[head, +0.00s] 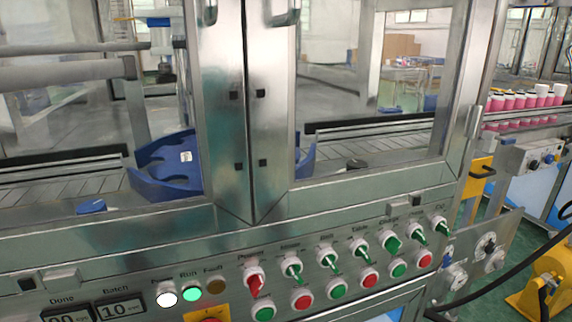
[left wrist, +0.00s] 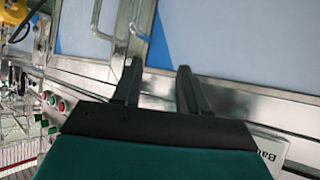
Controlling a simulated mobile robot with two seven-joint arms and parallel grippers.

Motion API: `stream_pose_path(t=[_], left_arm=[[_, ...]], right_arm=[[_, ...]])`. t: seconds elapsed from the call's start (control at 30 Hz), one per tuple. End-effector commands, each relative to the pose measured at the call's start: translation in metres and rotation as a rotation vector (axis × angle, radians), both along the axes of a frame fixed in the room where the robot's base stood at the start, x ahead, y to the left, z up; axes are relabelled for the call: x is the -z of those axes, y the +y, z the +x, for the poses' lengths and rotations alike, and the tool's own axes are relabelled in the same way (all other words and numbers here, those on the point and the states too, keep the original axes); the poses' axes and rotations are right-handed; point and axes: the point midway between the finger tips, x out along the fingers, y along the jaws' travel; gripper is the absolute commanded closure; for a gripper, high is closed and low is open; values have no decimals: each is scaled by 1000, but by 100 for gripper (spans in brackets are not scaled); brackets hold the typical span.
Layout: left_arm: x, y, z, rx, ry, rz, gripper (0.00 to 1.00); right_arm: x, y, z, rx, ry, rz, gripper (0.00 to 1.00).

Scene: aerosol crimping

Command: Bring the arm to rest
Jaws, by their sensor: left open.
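My left gripper (left wrist: 156,88) shows in the left wrist view with its two dark fingers apart and nothing between them. Its fingers point toward the steel front of the machine, near blue-and-white lower panels; whether they touch it I cannot tell. Neither gripper shows in the head view. My right gripper is in neither view. The control panel (head: 290,285) runs along the front of the machine in the head view, with a red-handled switch (head: 254,282), several green-handled switches and rows of red and green buttons. A green lamp (head: 190,287) and a white lamp (head: 166,297) are lit.
Closed glazed doors (head: 252,110) stand above the panel, with a blue star wheel (head: 165,170) and a conveyor behind them. Pink cans (head: 520,103) stand in a row at far right. A black cable and yellow equipment (head: 548,280) are at lower right.

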Motion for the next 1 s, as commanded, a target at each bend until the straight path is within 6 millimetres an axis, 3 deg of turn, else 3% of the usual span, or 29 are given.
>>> stream_pose_path(t=[0.03, 0.1, 0.4, 0.53, 1.0], left_arm=[[-20, 0, 0, -1, 2, 1, 57], [-34, 2, -1, -3, 0, 6, 57], [-78, 22, -11, -33, 3, 45, 57], [-86, 28, -13, -39, 1, 55, 57], [-82, 32, -17, -44, 6, 61, 57]], right_arm=[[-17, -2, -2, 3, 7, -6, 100], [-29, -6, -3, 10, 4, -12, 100], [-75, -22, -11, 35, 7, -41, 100], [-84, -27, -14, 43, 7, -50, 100], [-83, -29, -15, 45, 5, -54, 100]])
